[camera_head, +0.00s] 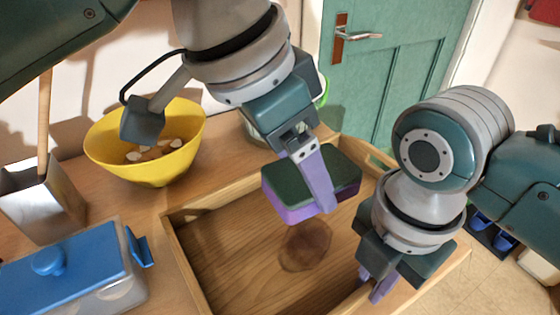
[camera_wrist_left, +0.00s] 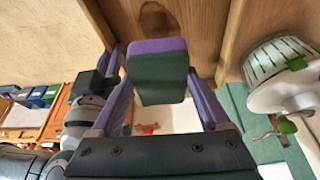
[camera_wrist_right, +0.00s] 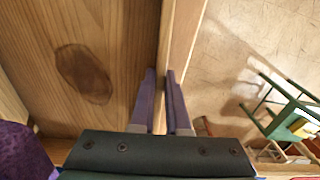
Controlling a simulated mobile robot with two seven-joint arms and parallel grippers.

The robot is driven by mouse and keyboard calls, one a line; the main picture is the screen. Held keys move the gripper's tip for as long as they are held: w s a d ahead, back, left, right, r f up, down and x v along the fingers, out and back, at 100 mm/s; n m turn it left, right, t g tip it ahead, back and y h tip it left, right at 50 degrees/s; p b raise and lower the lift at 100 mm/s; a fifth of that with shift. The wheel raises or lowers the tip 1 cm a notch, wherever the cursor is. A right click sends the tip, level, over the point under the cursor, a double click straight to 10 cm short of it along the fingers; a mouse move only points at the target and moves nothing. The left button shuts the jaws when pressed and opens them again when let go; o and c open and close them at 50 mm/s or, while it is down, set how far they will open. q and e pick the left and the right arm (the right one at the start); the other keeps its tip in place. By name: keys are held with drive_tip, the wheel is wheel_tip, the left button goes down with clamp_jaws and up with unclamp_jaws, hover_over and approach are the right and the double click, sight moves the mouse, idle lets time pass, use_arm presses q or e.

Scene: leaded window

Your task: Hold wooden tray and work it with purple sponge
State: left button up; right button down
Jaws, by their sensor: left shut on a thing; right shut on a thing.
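The wooden tray (camera_head: 225,255) lies on the counter, with a dark brown stain (camera_head: 306,246) on its floor. The sponge (camera_head: 300,208), purple on one side and dark green on the other, is in my left gripper (camera_head: 318,185), green side up. It appears to be above the tray floor near the stain; the gap is hard to judge. It also shows between the fingers in the left wrist view (camera_wrist_left: 158,75). My right gripper (camera_head: 375,284) is shut on the tray's side wall; in the right wrist view its fingers (camera_wrist_right: 160,90) straddle that wall (camera_wrist_right: 178,45).
A yellow bowl (camera_head: 150,168) with pale and brown pieces stands behind the tray's left side. A blue-lidded container (camera_head: 70,265) and a metal holder (camera_head: 45,205) with a wooden handle stand at left. A green door (camera_head: 405,75) is behind. A colander-like vessel (camera_wrist_left: 280,70) shows in the left wrist view.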

use_arm(q)
drive_tip(key=w+d+f+n+t+y, duration=0.1)
drive_tip(key=w+d+f+n, duration=0.1)
drive_tip(key=d+f+n, duration=0.1)
drive_tip(key=shift+w+d+f, duration=0.1)
drive_tip(key=shift+w, duration=0.3)
drive_tip(key=shift+w+d+f+n, duration=0.25)
drive_tip(key=shift+f+n, duration=0.15)
drive_tip(key=shift+n, duration=0.1)
drive_tip(key=shift+f, duration=2.85)
drive_tip(key=shift+f, duration=1)
drive_tip(key=shift+s+a, duration=0.1)
drive_tip(key=shift+a, duration=0.05)
